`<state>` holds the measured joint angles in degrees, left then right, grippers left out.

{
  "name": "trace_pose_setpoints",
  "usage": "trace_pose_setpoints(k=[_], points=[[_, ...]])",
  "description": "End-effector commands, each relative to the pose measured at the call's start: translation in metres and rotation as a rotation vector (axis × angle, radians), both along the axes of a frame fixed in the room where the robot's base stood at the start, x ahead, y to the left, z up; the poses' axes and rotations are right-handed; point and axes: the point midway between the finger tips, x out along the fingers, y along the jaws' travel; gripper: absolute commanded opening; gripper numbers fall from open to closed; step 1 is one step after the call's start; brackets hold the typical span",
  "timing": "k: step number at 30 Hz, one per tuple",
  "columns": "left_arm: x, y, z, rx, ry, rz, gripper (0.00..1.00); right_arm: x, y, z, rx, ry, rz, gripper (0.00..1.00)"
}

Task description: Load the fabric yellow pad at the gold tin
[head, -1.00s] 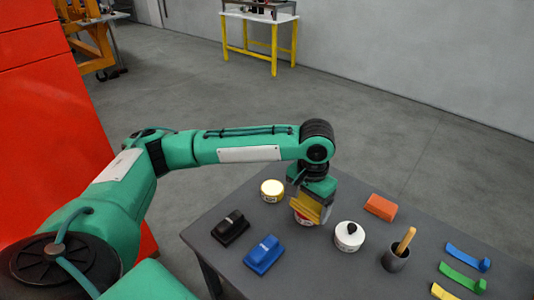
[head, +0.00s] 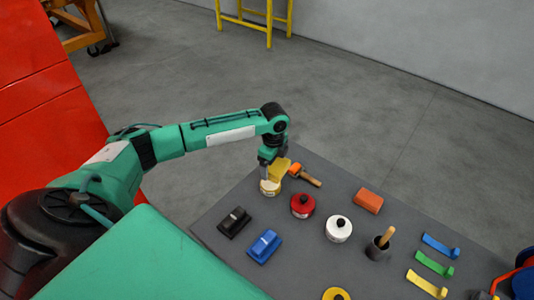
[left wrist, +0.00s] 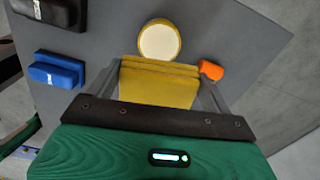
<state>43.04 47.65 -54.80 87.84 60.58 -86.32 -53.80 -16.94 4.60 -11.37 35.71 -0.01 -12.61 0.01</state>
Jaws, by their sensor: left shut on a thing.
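My left gripper (head: 272,163) is shut on the yellow fabric pad (head: 280,169) and holds it above the far left part of the table. The gold tin (head: 270,188) stands upright just below the pad in the head view, partly hidden by it. In the left wrist view the pad (left wrist: 158,85) sits between the fingers, and the round tin (left wrist: 159,41) shows a pale top with a gold rim just beyond the pad's edge. I cannot tell whether the pad touches the tin. My right gripper is not in view.
An orange-headed hammer (head: 305,175) lies close right of the tin. A red tin (head: 303,206), white tin (head: 339,229), black block (head: 234,222), blue block (head: 263,246), orange block (head: 368,201) and dark cup (head: 378,249) stand around. Coloured strips (head: 434,263) lie at right.

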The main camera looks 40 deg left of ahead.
Motion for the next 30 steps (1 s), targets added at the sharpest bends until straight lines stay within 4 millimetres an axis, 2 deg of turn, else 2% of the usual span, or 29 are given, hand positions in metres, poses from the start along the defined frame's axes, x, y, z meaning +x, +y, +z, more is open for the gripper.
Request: trace_pose_setpoints(k=[1,3,11,17,30], points=[[-0.001,0.007,0.002,0.000,0.002,-0.039,0.65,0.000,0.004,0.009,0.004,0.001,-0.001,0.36],[-0.001,0.013,0.000,0.000,0.001,-0.089,0.65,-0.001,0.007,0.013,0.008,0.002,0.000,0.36],[-0.001,0.022,-0.009,0.000,-0.001,-0.161,0.65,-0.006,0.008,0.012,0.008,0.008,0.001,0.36],[-0.001,0.022,-0.023,0.000,-0.001,-0.160,0.65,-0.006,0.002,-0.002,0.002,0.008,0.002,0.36],[-0.001,0.022,-0.064,0.000,-0.002,-0.160,0.65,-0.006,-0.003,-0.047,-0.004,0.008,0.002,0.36]])
